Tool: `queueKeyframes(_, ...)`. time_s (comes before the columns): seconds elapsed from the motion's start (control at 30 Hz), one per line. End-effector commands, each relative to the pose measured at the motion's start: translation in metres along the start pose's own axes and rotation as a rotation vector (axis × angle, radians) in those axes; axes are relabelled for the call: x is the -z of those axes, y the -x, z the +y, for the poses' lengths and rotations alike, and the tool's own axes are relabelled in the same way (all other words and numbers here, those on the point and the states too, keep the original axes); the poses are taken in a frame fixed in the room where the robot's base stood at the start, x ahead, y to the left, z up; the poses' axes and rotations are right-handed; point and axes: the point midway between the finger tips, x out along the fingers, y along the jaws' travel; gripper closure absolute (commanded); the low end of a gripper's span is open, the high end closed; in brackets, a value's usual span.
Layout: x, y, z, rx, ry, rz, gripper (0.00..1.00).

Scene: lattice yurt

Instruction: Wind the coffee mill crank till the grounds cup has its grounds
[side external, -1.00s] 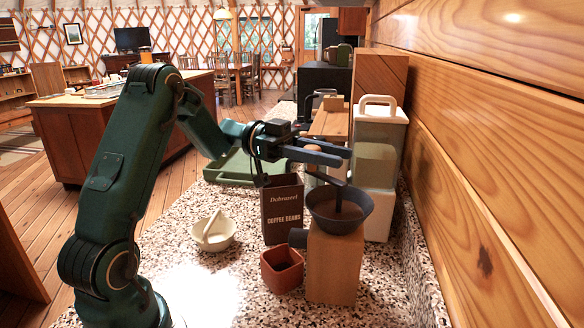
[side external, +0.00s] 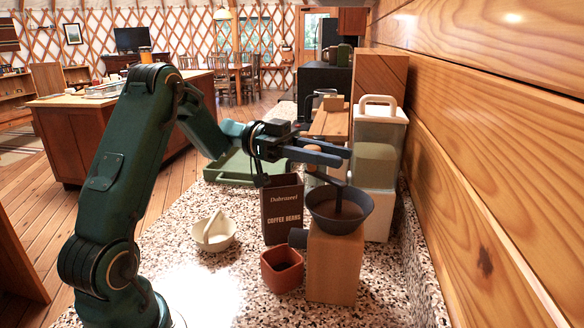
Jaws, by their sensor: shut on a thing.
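The coffee mill (side external: 333,268) is a wooden block with a dark funnel hopper (side external: 340,222) on top, standing upright on the speckled counter. Its dark crank (side external: 334,183) rises from the hopper and runs up to my gripper. My gripper (side external: 335,157) is above the hopper, shut on the crank's upper end; the fingers partly hide the grip point. A square reddish-brown cup (side external: 282,271), probably the grounds cup, stands beside the mill's left foot. I cannot make out any grounds in it.
A dark coffee beans box (side external: 282,210) stands behind the cup. A white bowl with a pestle-like piece (side external: 214,232) sits to the left. A green tray (side external: 232,174) lies farther back. A lidded container (side external: 380,140) stands behind the mill, near the wooden wall (side external: 490,150).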

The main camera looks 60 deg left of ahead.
Motion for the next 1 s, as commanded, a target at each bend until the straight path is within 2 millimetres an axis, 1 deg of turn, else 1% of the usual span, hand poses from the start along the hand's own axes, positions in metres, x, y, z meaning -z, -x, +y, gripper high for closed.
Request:
queueKeyframes(0.57,0.0005,0.0004,-0.001,-0.005,-0.002,0.002,1.0)
queueKeyframes(1.0,0.0016,-0.0042,-0.0072,-0.195,-0.006,0.008,1.0)
